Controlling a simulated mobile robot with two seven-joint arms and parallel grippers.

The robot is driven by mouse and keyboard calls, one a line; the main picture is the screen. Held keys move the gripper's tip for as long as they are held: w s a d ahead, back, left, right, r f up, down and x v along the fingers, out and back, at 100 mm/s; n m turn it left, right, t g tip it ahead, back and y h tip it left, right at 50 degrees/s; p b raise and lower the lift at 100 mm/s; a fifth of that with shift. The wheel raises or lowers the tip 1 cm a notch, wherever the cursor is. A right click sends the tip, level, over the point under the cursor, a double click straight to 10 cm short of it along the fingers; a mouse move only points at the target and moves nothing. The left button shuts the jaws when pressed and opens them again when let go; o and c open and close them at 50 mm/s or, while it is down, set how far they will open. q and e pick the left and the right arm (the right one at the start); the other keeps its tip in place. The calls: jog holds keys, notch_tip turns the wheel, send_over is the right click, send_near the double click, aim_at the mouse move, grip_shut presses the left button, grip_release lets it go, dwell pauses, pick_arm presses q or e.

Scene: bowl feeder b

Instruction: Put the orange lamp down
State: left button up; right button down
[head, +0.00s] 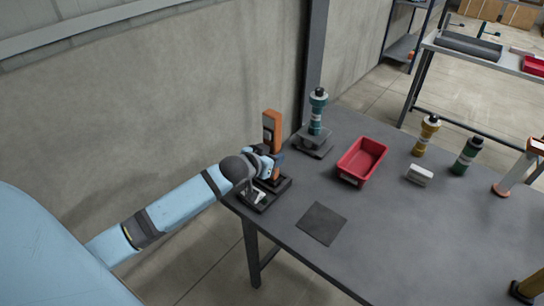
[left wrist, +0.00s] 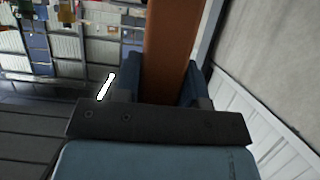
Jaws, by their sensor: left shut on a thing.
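The orange lamp (head: 272,125) stands upright at the left end of the dark table, a tall orange body with a grey patch on its face. My left gripper (head: 271,160) is shut around its middle. In the left wrist view the lamp (left wrist: 171,40) is a long orange-brown bar between the two blue fingers of my left gripper (left wrist: 165,82). The lamp's lower end is over or in a black tray-like holder (head: 284,186); whether it touches is hidden by the gripper. My right gripper is not in view.
The grey table (head: 360,235) has a dark square mat (head: 321,223) and a red bin (head: 372,148). A white block (head: 419,175), a yellow bottle (head: 425,136) and a green bottle (head: 466,156) are farther right.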

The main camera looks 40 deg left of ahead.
pick_arm(q)
jog(key=shift+f, duration=0.1)
jog(key=o, duration=1.2)
jog(key=shift+c, duration=0.2)
jog(key=shift+s+r, duration=0.1)
jog(key=shift+r, duration=0.1)
jog(key=d+v, duration=0.1)
jog(key=v, duration=1)
jog(key=s+d+f+m+g+h, duration=0.1)
jog(key=s+d+f+g+h, duration=0.1)
jog(key=s+d+f, duration=1.4)
notch_tip(320, 180, down, 4)
jog(key=shift+s+d+r+m+g, duration=0.1)
jog(key=shift+s+d+m+g, duration=0.25)
jog(key=shift+d, duration=0.4)
